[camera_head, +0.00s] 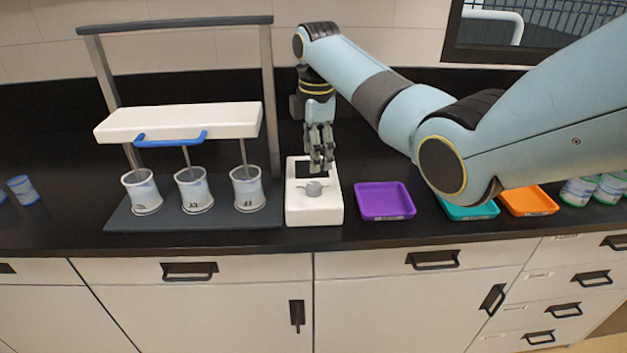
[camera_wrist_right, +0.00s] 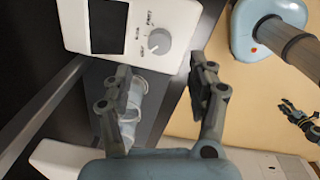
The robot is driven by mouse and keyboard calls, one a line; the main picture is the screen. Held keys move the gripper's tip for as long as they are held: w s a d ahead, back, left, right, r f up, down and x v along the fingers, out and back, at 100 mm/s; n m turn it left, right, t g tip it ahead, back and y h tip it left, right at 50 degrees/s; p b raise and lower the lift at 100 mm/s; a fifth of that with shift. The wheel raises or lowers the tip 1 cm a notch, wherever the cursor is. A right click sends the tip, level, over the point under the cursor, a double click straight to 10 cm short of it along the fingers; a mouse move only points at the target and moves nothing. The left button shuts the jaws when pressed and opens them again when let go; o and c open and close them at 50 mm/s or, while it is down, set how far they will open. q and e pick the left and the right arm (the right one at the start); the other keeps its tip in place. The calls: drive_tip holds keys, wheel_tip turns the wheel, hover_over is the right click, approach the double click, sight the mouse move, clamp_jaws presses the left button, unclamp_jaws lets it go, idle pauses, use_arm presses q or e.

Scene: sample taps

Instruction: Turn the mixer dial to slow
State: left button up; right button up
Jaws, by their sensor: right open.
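The mixer's white control box (camera_head: 330,208) stands on the black counter beside the beaker stand. Its round grey dial (camera_head: 314,188) is on the sloped top, in front of a dark screen (camera_head: 303,171). In the wrist view the dial (camera_wrist_right: 159,41) shows clearly, with small labels on its left; I cannot surely read them or its setting. My right gripper (camera_head: 321,166) points down just above and behind the dial. Its open fingers (camera_wrist_right: 165,75) are apart and empty, not touching the dial. What seems to be my left gripper (camera_wrist_right: 299,117) is at the wrist view's right edge, its jaw unclear.
The stirring stand (camera_head: 180,120) with a blue handle (camera_head: 171,137) and three beakers is left of the box. Purple (camera_head: 385,201), teal (camera_head: 468,211) and orange (camera_head: 529,202) trays lie to the right. Several small jars (camera_head: 578,191) stand at the far right.

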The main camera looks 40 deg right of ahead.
sight(313, 185)
drive_tip(key=f, duration=0.8)
drive_tip(key=shift+w+d+f, duration=0.1)
drive_tip(key=shift+w, duration=0.15)
drive_tip(key=shift+c, duration=0.4)
drive_tip(key=c, duration=1.1)
drive_tip(key=shift+o, duration=0.2)
drive_tip(key=shift+m, duration=0.4)
drive_tip(key=shift+m+p, duration=0.4)
drive_tip(key=shift+m, duration=0.2)
drive_tip(key=shift+m+p, duration=0.5)
drive_tip(key=shift+m, duration=0.7)
drive_tip(key=m, duration=0.5)
drive_tip(key=shift+p, duration=0.4)
drive_tip(key=shift+m, duration=0.3)
